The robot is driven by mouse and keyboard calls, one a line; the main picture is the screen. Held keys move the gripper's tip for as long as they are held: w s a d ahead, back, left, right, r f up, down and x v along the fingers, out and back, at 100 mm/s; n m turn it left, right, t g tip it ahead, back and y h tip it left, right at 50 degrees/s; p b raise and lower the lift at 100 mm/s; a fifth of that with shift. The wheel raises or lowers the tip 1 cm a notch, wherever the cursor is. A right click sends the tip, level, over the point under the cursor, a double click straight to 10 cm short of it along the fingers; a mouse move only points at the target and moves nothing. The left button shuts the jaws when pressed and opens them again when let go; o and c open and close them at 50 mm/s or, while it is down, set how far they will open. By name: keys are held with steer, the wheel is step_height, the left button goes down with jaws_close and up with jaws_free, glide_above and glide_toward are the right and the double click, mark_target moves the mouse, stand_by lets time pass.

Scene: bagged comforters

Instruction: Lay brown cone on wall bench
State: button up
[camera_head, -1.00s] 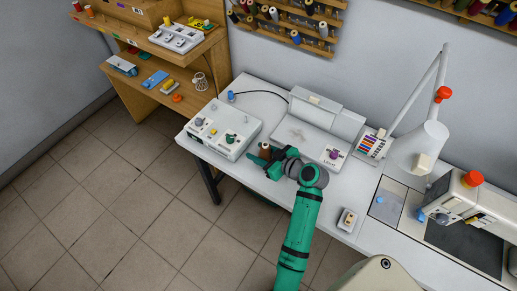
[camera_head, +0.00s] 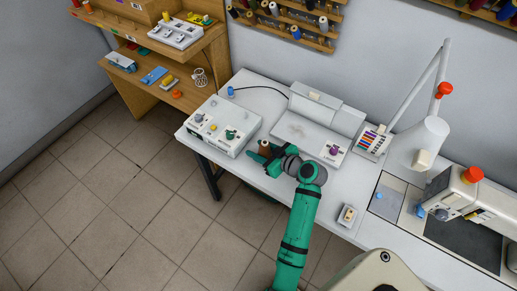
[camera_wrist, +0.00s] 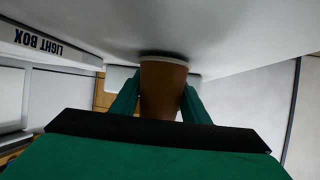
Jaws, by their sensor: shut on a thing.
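The brown cone (camera_head: 264,146) is at the front part of the white wall bench (camera_head: 262,92), between the white control box and the light box. My gripper (camera_head: 266,157) is shut on it. In the wrist view the brown cone (camera_wrist: 163,88) stands between my two green fingers (camera_wrist: 160,100), its pale-rimmed end close to a white surface with a dark shadow beside it. I cannot tell whether that end touches the surface. My fingers hide part of the cone in the head view.
The control box (camera_head: 222,124) stands left of the cone, and the light box (camera_head: 308,135) is behind and right of it. A small switch box (camera_head: 347,216), a lamp (camera_head: 418,142) and a sewing machine (camera_head: 465,195) are further right. A wooden shelf (camera_head: 165,60) stands at the left.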

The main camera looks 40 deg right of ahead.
mark_target(269, 152)
steer(key=shift+f, duration=0.2)
steer(key=o, duration=1.9)
steer(key=shift+f, duration=0.1)
steer(key=shift+c, duration=0.2)
steer(key=shift+s+d+r, duration=0.25)
steer(key=shift+s+r, duration=0.8)
steer(key=shift+s, duration=0.05)
steer(key=shift+s+d+r, duration=0.2)
steer(key=shift+s+r, duration=0.85)
steer(key=shift+s, duration=0.05)
steer(key=v, duration=1.1)
